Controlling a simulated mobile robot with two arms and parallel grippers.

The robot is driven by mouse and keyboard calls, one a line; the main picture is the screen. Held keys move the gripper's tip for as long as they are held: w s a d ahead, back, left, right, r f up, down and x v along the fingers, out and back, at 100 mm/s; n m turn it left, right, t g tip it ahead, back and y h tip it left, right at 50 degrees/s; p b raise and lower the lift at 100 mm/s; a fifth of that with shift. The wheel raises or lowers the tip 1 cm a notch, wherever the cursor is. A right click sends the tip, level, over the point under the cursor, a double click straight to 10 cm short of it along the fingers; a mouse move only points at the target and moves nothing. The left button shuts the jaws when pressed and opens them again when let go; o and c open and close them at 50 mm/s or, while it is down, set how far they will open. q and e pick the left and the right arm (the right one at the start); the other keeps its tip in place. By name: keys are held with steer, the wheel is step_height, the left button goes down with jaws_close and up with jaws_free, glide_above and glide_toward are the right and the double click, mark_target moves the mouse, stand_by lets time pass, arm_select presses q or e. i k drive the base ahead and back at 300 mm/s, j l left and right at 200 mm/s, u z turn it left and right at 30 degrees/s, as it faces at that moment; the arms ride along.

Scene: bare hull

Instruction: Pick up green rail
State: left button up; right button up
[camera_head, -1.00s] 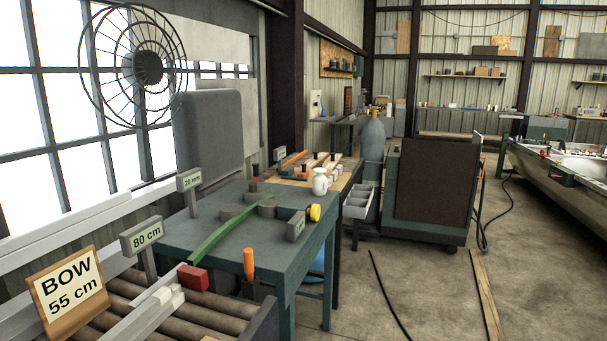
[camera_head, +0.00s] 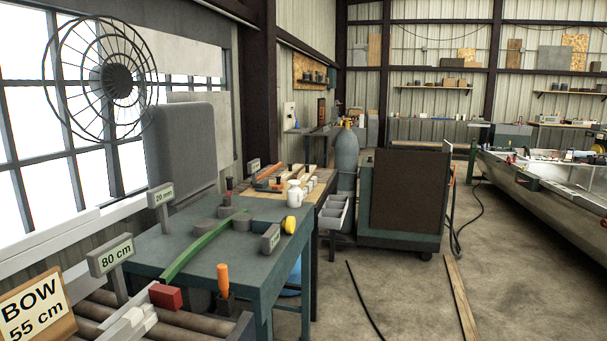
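The green rail (camera_head: 200,245) is a long thin bar. It lies across the left part of the dark green table (camera_head: 255,272), running from the near left edge towards grey round blocks (camera_head: 207,226) at the middle. Its near end reaches the table's edge, close to a red block (camera_head: 165,296). Neither of my grippers shows in the head view.
Label stands reading 80 cm (camera_head: 111,256) and 20 mm (camera_head: 161,196) stand along the left. A roller conveyor (camera_head: 95,312) and a BOW sign (camera_head: 36,308) are at the near left. An orange-handled tool (camera_head: 223,280) stands at the table's front. Open concrete floor (camera_head: 400,300) lies right.

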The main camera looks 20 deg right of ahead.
mark_target(176, 267)
steer(key=u, duration=1.8)
steer(key=z, duration=1.85)
steer(key=l+z, duration=0.1)
steer(key=z, duration=0.35)
steer(key=i+z, duration=0.15)
steer(key=z, duration=0.35)
steer(key=i+z, duration=0.1)
steer(key=z, duration=0.35)
steer(key=i, duration=2.3)
